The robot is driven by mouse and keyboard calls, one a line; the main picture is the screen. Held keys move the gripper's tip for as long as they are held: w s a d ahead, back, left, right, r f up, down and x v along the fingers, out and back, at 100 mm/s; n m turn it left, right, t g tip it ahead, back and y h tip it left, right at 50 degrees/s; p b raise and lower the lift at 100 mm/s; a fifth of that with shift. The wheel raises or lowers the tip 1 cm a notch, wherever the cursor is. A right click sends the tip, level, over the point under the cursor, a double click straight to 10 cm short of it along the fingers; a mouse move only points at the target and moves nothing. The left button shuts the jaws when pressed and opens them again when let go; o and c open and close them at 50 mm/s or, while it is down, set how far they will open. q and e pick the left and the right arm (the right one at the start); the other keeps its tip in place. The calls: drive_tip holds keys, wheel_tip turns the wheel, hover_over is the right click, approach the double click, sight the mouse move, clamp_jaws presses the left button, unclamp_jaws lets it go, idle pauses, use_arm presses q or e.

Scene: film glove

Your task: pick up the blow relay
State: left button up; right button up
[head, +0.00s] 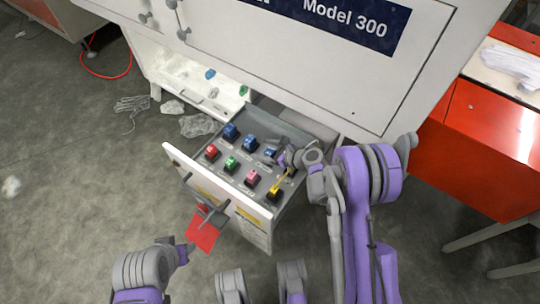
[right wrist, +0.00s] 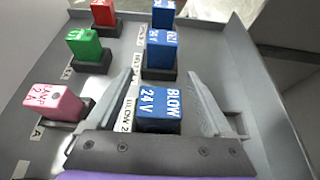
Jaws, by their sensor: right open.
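The blow relay, a blue block marked "BLOW 24 V", stands in a dark socket in the open drawer. In the right wrist view the blow relay (right wrist: 160,108) sits between the fingers of my right gripper (right wrist: 162,92). The fingers are open, one on each side, with a visible gap at least on the right. In the head view the blow relay (head: 270,153) is partly hidden by my right gripper (head: 279,156).
The grey drawer (head: 180,159) also holds red, green, pink, yellow and other blue relays in sockets. More blue relays (right wrist: 161,50) stand behind the blow relay. The white cabinet (head: 300,70) overhangs the drawer's back. A red cabinet (head: 480,140) stands at the right.

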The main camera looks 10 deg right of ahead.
clamp_jaws()
idle(0.4)
drive_tip(key=shift+r, duration=0.1)
